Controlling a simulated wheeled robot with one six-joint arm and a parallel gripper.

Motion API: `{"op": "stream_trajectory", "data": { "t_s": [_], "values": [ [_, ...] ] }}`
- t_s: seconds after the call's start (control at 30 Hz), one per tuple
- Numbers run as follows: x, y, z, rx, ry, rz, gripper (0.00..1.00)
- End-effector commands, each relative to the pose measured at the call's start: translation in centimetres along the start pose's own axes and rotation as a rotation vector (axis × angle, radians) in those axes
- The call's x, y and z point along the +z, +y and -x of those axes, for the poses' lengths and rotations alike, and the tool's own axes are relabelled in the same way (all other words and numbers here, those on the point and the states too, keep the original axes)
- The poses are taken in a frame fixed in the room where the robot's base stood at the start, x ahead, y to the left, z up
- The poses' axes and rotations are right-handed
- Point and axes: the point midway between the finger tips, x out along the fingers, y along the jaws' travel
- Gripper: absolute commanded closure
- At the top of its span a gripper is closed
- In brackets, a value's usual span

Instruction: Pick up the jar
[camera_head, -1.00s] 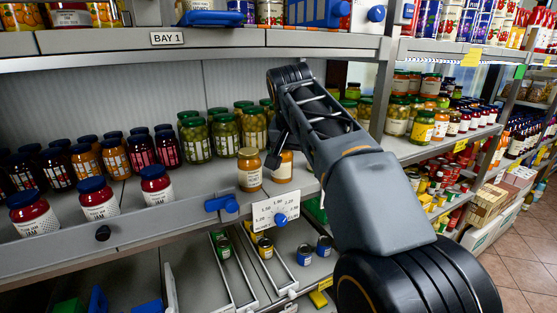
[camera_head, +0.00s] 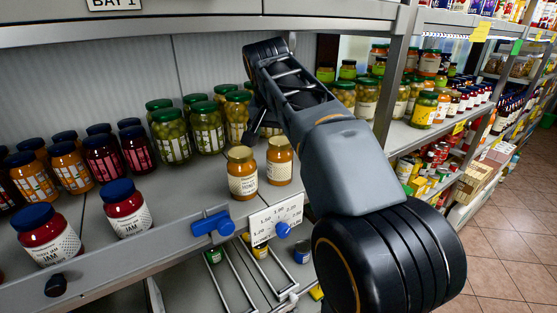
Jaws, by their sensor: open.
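Two amber jars with gold lids stand upright side by side near the shelf's front edge: the left jar (camera_head: 242,174) and the right jar (camera_head: 279,162). The task does not say which jar is meant. My gripper (camera_head: 256,132) hangs from my arm's bent end, just above and behind these two lids in the picture. It is small and dark, partly hidden behind my arm. It appears open, with nothing seen in it. Whether it touches a jar cannot be told.
Green-lidded olive jars (camera_head: 171,138) stand close behind. Red jam jars with blue lids (camera_head: 126,209) stand left near the front rail. A blue clip (camera_head: 213,224) and price card (camera_head: 275,221) sit on the rail. A shelf post (camera_head: 393,80) stands right. The upper shelf (camera_head: 200,28) hangs above.

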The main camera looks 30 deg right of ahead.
Motion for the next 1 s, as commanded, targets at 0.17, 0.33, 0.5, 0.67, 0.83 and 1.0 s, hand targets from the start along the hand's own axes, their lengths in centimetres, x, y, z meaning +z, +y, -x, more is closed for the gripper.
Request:
{"op": "stream_trajectory", "data": {
  "t_s": [0.17,0.33,0.5,0.67,0.83,1.0],
  "values": [
    [0.1,0.3,-2.0,0.002,-0.003,0.000,0.00],
    [0.1,0.4,-4.2,0.001,-0.002,-0.001,0.00],
    [0.1,0.4,-5.2,0.000,0.000,-0.002,0.00],
    [0.1,0.5,-5.3,0.000,0.001,-0.003,0.00],
    [0.0,0.5,-5.2,0.001,0.000,-0.003,0.11],
    [0.0,0.5,-5.2,0.001,0.000,-0.003,0.27]
  ]
}}
